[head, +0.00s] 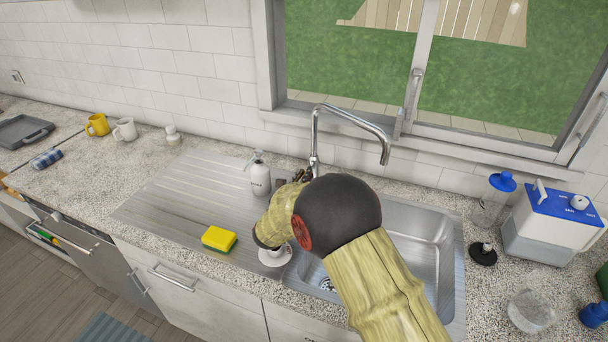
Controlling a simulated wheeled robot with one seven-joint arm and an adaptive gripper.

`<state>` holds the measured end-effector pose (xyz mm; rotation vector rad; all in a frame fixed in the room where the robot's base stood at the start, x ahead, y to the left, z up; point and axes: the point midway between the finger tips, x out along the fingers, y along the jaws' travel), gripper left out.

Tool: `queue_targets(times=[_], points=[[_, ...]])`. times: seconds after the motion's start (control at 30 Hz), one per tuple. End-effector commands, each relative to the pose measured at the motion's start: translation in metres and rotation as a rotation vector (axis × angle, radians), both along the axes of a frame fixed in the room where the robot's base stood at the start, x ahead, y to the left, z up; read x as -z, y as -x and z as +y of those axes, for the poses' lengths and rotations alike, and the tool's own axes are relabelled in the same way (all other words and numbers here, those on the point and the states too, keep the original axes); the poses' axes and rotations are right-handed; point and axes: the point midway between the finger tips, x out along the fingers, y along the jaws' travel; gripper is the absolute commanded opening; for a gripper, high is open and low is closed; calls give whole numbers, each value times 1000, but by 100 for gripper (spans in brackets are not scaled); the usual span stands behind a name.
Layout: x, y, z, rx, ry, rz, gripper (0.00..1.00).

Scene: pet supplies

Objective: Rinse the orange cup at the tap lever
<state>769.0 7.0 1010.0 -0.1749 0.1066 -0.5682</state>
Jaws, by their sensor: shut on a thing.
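A yellow-orange mug (97,124) stands upright on the far left of the counter, well away from my arm; it is the only cup of about that colour in view. The chrome tap (349,116) rises behind the sink, its spout arching right over the basin. Its lever is largely hidden by my wrist. My arm reaches in from the lower right, over the left part of the sink. My gripper is mostly hidden by my own arm, and its fingers cannot be made out. A small white rounded thing (273,257) shows just below the wrist, at the basin's left edge.
A yellow sponge (219,239) lies on the drainboard (165,205), with a soap dispenser (259,175) behind it. A white mug (125,130) stands beside the yellow-orange one. Bottles and a blue-topped white container (553,227) crowd the right counter. The left drainboard is mostly clear.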

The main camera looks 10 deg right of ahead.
Motion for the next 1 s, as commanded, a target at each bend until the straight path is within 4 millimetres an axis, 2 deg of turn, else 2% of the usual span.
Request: queue_targets(times=[0.03,0.1,0.57,0.6,0.9,1.0], points=[[-7,0,0,1,-10,16,0],[-8,-1,0,0,-22,36,0],[-6,-1,0,-1,-46,67,0],[-6,-1,0,-1,-46,67,13],[-6,-1,0,-1,-46,67,30],[-6,-1,0,0,-46,67,32]])
